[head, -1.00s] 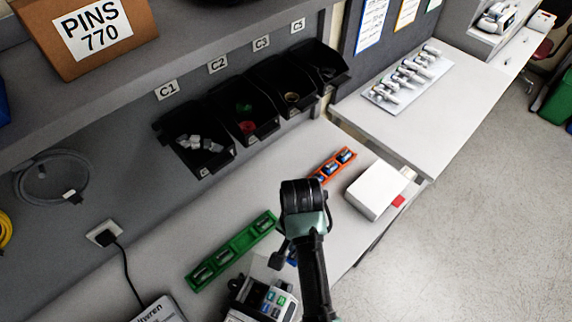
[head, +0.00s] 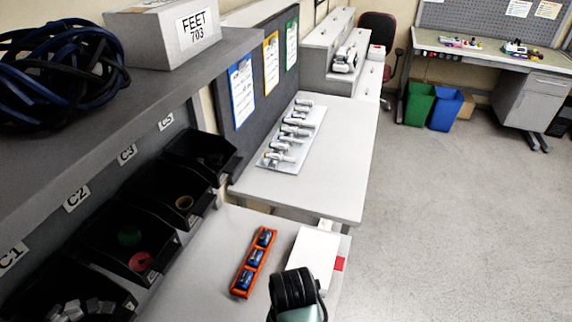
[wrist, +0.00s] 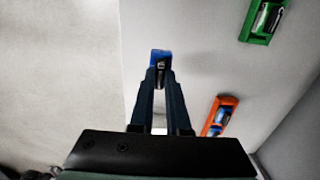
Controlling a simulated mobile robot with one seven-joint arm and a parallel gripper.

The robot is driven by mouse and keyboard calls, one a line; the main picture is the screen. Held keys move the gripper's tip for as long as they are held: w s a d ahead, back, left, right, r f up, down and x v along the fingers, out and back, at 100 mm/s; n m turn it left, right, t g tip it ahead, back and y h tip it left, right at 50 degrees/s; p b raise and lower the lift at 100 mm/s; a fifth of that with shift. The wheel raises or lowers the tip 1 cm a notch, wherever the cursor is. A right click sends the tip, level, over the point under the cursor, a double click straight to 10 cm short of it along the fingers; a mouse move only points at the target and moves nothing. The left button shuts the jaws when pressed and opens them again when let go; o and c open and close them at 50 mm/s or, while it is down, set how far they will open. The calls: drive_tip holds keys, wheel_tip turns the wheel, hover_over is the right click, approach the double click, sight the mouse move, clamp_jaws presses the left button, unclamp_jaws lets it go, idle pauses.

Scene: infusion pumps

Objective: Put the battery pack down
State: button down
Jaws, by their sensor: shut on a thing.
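A blue battery pack (wrist: 160,57) is held between the fingertips of my gripper (wrist: 159,78) in the wrist view. My gripper is shut on it, above the pale bench top. An orange holder (head: 254,262) with several blue packs in a row stands on the bench in the head view. Part of the orange holder shows in the wrist view (wrist: 228,101), right of and below the held pack. A green holder (wrist: 246,34) with a dark pack is at its upper right. In the head view my wrist hides the fingers and the held pack.
A white box (head: 314,258) stands right of the orange holder, near the bench edge. Black bins (head: 165,190) line the left. A further table (head: 335,150) carries a tray (head: 312,150) of several devices. Clear bench lies left of the orange holder.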

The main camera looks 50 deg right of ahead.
wheel_tip(320, 180, down, 7)
drive_tip(key=shift+f+p, duration=0.15)
drive_tip(key=shift+p, duration=0.2)
drive_tip(key=shift+f, duration=0.1)
drive_tip(key=c, duration=0.9)
unclamp_jaws()
wheel_tip(320, 180, up, 12)
drive_tip(key=shift+r+b, duration=0.15)
drive_tip(key=shift+b, duration=0.3)
